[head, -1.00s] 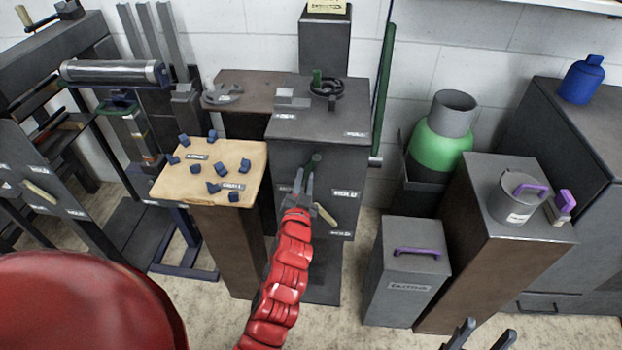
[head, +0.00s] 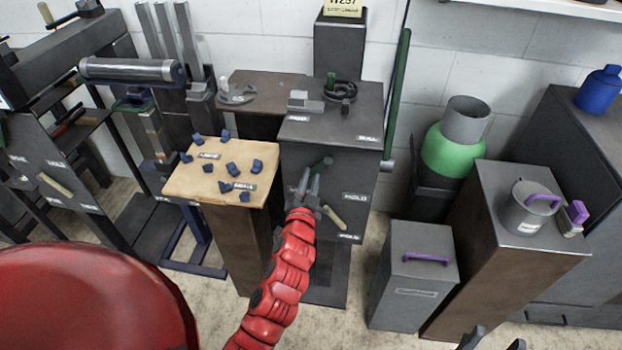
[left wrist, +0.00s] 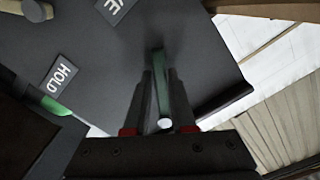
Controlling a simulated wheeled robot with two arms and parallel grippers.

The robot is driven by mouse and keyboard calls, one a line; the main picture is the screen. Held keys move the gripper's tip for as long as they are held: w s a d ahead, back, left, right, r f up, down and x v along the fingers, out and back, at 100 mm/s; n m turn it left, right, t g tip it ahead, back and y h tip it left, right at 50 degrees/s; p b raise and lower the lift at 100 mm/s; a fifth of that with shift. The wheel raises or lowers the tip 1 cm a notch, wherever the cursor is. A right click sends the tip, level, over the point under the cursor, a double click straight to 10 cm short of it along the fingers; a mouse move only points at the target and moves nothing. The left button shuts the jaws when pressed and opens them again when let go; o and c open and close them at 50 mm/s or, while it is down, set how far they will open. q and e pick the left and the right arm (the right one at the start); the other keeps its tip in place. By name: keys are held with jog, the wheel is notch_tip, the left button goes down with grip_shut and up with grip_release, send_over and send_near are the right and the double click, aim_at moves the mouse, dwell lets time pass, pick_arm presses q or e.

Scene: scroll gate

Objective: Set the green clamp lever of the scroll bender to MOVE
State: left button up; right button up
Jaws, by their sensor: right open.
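The scroll bender is a dark cabinet (head: 340,140) with a dark scroll form on top. Its green clamp lever (head: 322,164) sticks out from the front face. My left gripper (head: 309,182) is at this lever. In the left wrist view the lever (left wrist: 160,85) lies between the two fingers, which look closed on it; its pale end faces the camera. A HOLD label (left wrist: 61,75) and a partly cut label ending in E (left wrist: 114,6) show there. In the head view a HOLD label (head: 355,196) is right of the lever. My right gripper (head: 494,344) is open, only its fingertips visible at the bottom edge.
A beige handle (head: 332,217) sits just below my left gripper. A wooden-topped stand (head: 215,190) with several blue pieces is at left. A grey bin (head: 412,265) with a purple handle and a green cylinder (head: 450,152) are at right.

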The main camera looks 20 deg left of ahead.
pick_arm(q)
jog(key=o, duration=0.3)
jog(key=shift+o, duration=0.2)
jog(key=p+v, duration=0.1)
jog(key=v, duration=1.6)
jog(key=shift+s, duration=0.2)
jog(key=shift+d+r, duration=0.1)
jog(key=shift+r, duration=0.05)
